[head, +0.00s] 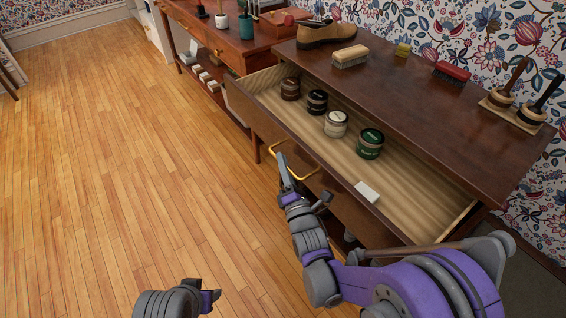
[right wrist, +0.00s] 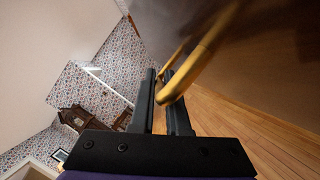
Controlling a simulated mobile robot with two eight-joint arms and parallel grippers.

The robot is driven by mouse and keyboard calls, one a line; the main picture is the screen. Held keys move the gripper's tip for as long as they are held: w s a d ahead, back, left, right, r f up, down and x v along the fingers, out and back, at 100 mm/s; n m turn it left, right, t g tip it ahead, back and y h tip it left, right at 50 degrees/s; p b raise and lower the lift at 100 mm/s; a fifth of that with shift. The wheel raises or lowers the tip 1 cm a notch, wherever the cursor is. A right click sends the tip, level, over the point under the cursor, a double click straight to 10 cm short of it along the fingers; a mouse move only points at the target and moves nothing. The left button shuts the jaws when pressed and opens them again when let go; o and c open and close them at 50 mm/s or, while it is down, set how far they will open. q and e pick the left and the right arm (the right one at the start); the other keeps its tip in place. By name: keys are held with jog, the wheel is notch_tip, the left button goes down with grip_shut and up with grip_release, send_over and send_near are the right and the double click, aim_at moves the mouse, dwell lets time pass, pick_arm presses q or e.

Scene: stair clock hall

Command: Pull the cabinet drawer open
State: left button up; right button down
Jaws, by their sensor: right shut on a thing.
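The cabinet drawer (head: 412,192) stands well open below the dark wooden cabinet top (head: 420,98), its pale inside in view. Its gold bar handle (head: 302,178) is on the drawer front; the handle also shows in the right wrist view (right wrist: 195,65). My right gripper (head: 283,165) is shut on the handle, with the bar between its dark fingers (right wrist: 168,85) in the wrist view. My left gripper (head: 205,297) is at the bottom of the head view, away from the drawer; its fingers cannot be made out.
In the drawer stand a brown jar (head: 291,88), a black jar (head: 317,102), a cream jar (head: 336,124) and a green jar (head: 370,144), plus a white block (head: 367,192). A shoe (head: 325,34) and brushes sit on top. The wooden floor (head: 130,150) at left is clear.

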jog(key=shift+s+a, duration=0.1)
jog(key=shift+a, duration=0.05)
jog(key=c, duration=0.9)
grip_release()
jog(key=v, duration=1)
jog(key=shift+s+d, duration=0.25)
jog(key=shift+s, duration=0.1)
jog(key=shift+f, duration=0.1)
